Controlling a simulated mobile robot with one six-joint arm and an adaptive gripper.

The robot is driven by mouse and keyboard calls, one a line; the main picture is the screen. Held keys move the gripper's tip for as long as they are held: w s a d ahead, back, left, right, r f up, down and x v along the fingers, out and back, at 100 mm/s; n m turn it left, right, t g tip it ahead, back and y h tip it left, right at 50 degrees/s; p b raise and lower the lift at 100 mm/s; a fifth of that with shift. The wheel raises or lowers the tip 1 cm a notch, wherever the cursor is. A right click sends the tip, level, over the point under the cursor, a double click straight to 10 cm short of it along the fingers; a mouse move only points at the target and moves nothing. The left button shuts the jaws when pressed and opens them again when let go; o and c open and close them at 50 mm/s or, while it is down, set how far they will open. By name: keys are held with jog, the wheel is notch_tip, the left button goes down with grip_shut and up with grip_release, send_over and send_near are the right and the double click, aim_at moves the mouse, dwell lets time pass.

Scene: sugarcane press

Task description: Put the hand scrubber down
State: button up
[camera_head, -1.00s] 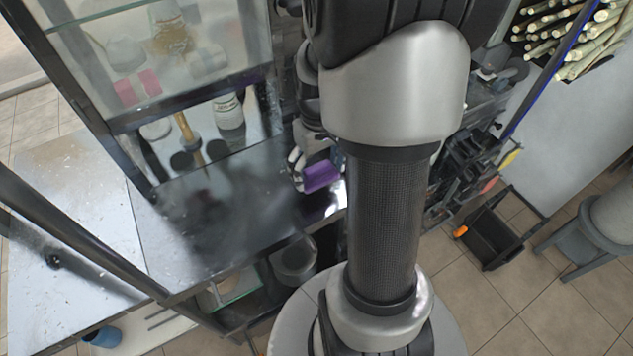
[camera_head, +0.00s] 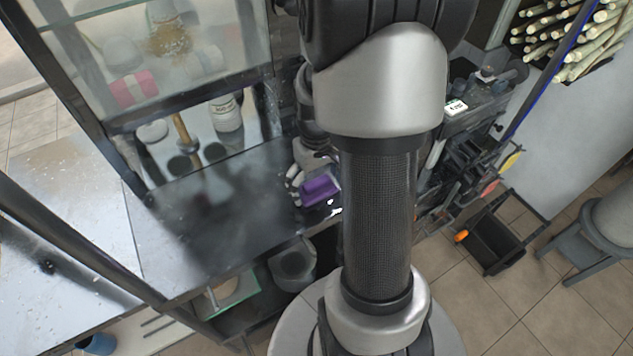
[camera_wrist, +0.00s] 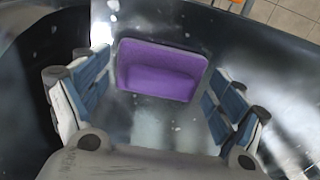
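The purple hand scrubber (camera_head: 319,190) is at the front edge of the dark metal counter (camera_head: 215,215). My gripper (camera_wrist: 160,68) is open, with a narrow gap between each blue-padded finger and the scrubber's sides. In the head view my gripper (camera_head: 300,183) is low beside the scrubber, and my arm hides part of the area.
A glass-fronted cabinet (camera_head: 165,60) with a white bottle (camera_head: 226,113) stands behind the counter. Below the front edge is a grey round container (camera_head: 293,262). A black bin (camera_head: 490,245) and a grey stool (camera_head: 600,240) stand at right. Sugarcane stalks (camera_head: 570,35) are at top right.

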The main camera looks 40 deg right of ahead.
aim_at(316, 182)
jog(key=shift+o, duration=0.7)
jog(key=shift+r, duration=0.55)
notch_tip(316, 182, up, 11)
jog(key=p, duration=0.4)
jog(key=s+a+r+n+t, duration=0.1)
jog(key=s+a+r, duration=0.3)
jog(key=a, duration=0.6)
jog(key=s+a+r+n+t, duration=0.1)
jog(key=s+a+r+t, duration=0.2)
jog(key=a, duration=0.7)
notch_tip(316, 182, up, 5)
jog(key=shift+s+a+f+n+t, duration=0.2)
jog(key=shift+s+n+t, duration=0.15)
jog(key=shift+s, duration=0.8)
jog(key=shift+f, duration=0.15)
